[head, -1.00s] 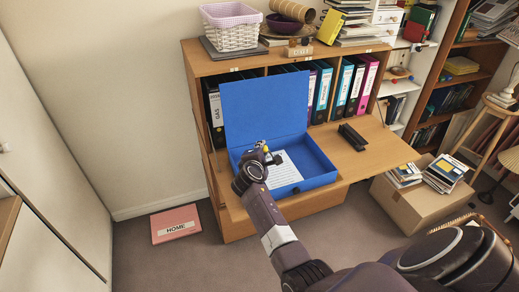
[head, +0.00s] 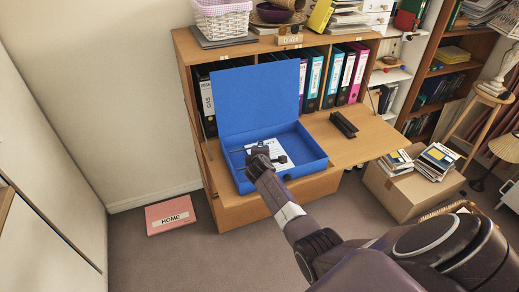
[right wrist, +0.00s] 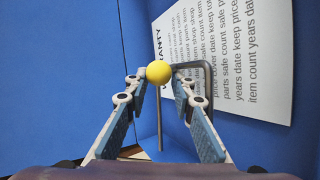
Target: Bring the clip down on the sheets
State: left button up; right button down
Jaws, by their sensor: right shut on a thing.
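The blue box file (head: 312,158) lies open on the bureau's drop-down flap, its lid (head: 258,100) standing up at the back. White printed sheets (head: 272,148) lie inside; they also show in the right wrist view (right wrist: 235,55). My right gripper (head: 258,158) reaches into the box over the sheets. In the right wrist view my right gripper (right wrist: 158,78) is shut on the yellow ball knob (right wrist: 158,73) of the clip. The clip's grey metal wire (right wrist: 208,85) runs beside and below the knob, overlapping the sheet's edge. Whether it touches the paper is unclear. My left gripper is out of view.
A black hole-punch-like object (head: 344,124) lies on the flap (head: 375,135) right of the box. Ring binders (head: 336,75) stand behind. A cardboard box (head: 400,195) with books stands right on the floor. A pink HOME folder (head: 171,215) lies left on the floor.

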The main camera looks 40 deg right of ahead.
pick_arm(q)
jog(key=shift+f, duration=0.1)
pick_arm(e)
jog(key=shift+s+d+f, duration=0.45)
jog(key=shift+d, duration=0.25)
jog(key=c, duration=1.7)
grip_release()
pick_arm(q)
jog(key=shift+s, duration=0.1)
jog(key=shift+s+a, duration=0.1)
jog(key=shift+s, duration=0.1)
pick_arm(e)
jog(key=shift+s+a+r, duration=0.1)
jog(key=shift+s+a, duration=0.1)
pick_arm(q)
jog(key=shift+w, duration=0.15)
pick_arm(e)
jog(key=v, duration=0.7)
jog(key=w+a+v, duration=0.1)
jog(key=v, duration=0.3)
jog(key=shift+s+a+r, duration=0.1)
jog(key=shift+s+r, duration=0.05)
jog(key=shift+r, duration=0.25)
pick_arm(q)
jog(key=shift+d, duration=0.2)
pick_arm(e)
jog(key=shift+r, duration=0.1)
